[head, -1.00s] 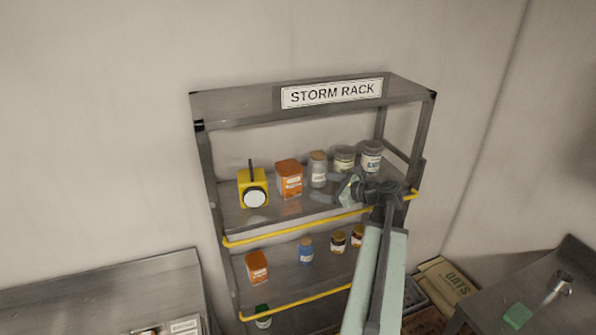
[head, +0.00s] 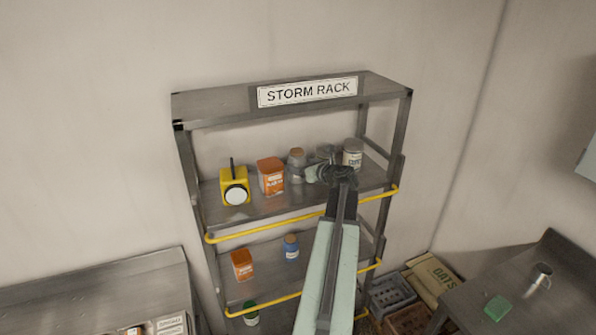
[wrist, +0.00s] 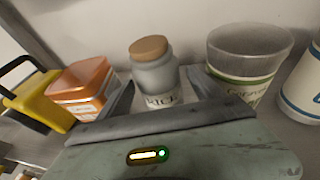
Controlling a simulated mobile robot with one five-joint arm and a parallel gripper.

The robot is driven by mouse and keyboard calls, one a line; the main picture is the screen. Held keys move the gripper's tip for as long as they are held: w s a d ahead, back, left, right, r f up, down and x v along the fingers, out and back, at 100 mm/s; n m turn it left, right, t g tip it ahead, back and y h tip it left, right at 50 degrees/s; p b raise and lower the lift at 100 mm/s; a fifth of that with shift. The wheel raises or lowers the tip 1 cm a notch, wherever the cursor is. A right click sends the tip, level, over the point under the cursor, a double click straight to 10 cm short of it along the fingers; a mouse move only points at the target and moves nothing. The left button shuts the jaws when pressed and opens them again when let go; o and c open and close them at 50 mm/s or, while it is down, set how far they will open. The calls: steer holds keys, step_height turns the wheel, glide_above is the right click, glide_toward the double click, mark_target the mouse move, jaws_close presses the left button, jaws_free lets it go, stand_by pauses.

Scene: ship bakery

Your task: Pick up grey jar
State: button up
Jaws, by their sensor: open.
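The grey jar (head: 296,158) has a cork lid and stands upright on the upper shelf of the rack. In the wrist view the grey jar (wrist: 155,74) stands ahead, its label reading RICE, its lower part hidden by the gripper. My gripper (head: 311,173) is open, just to the right of the jar in the head view. In the wrist view the fingers of my gripper (wrist: 160,80) lie one on each side of the jar. I cannot tell whether they touch it.
An orange tin (head: 271,177) and a yellow lamp (head: 235,188) stand left of the jar. A grey container (wrist: 245,60) is close on the right, then a white tin (head: 352,153). A yellow rail (head: 265,225) runs along the shelf front.

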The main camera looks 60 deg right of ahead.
steer(key=shift+w, duration=0.25)
steer(key=b+x, duration=0.1)
steer(key=x, duration=0.4)
steer(key=shift+w+d, duration=0.1)
steer(key=shift+w, duration=0.05)
steer(key=shift+r, duration=0.1)
jaws_close()
steer(key=shift+r, duration=0.15)
